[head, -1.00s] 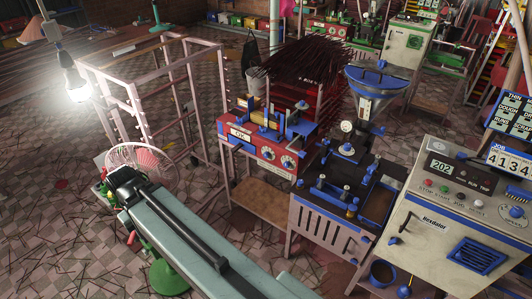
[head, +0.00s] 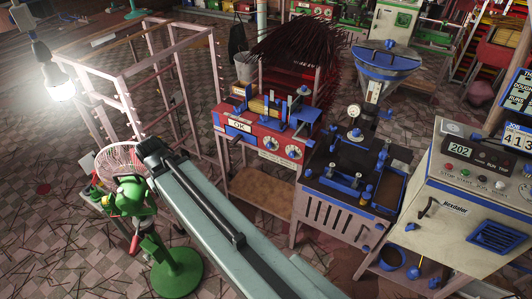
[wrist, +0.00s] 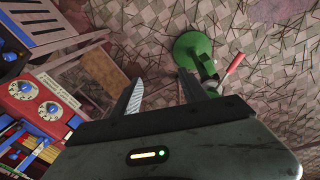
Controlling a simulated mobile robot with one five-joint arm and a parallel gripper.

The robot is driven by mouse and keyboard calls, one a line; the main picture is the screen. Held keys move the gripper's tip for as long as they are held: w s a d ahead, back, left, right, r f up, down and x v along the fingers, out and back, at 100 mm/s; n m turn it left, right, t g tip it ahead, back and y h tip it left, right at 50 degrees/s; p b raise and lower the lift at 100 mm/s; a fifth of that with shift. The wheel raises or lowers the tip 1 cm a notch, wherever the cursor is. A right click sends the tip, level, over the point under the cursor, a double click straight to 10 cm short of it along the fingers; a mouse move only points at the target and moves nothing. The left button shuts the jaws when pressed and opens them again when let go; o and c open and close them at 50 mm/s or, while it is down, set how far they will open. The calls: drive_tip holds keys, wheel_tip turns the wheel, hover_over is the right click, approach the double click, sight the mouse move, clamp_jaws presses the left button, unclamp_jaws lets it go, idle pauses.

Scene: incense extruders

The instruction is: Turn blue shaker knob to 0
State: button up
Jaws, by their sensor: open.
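A red machine with an OK label (head: 238,126) has two white round dials on its front, a left dial (head: 270,143) and a right dial (head: 294,152). Both also show at the left of the wrist view, one dial (wrist: 22,90) above the other (wrist: 50,111). Blue parts sit on the machine's top. I cannot tell which dial belongs to a blue shaker, nor read the settings. My gripper (wrist: 161,77) is open and empty, its fingers apart above the floor, away from the dials. In the head view my arm points to the upper left, left of the machine.
A green round-based stand with a red handle (head: 172,270) is close beside my arm; it also shows beyond the fingers (wrist: 193,50). A pink frame rack (head: 150,75), a black-topped blue-fitted press (head: 345,170) and a cream control cabinet (head: 460,215) stand around. Tiled floor lies between.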

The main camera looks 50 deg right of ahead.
drive_tip(key=w+d+f+m+t+h+b, duration=0.1)
drive_tip(key=w+d+f+m+h+b, duration=0.15)
drive_tip(key=d+f+b, duration=0.55)
drive_tip(key=w+d+f+m+h+b, duration=0.1)
drive_tip(key=d+f+m+h+b, duration=0.4)
drive_tip(key=d, duration=0.6)
drive_tip(key=m+t+h+b, duration=0.3)
drive_tip(key=h+b, duration=0.6)
drive_tip(key=b, duration=1.5)
approach(269, 146)
drive_tip(key=d, duration=0.2)
drive_tip(key=shift+y, duration=0.25)
drive_tip(key=x, duration=0.7)
drive_tip(key=shift+w+r, duration=0.1)
drive_tip(key=shift+w, duration=0.25)
drive_tip(key=shift+c, duration=0.3)
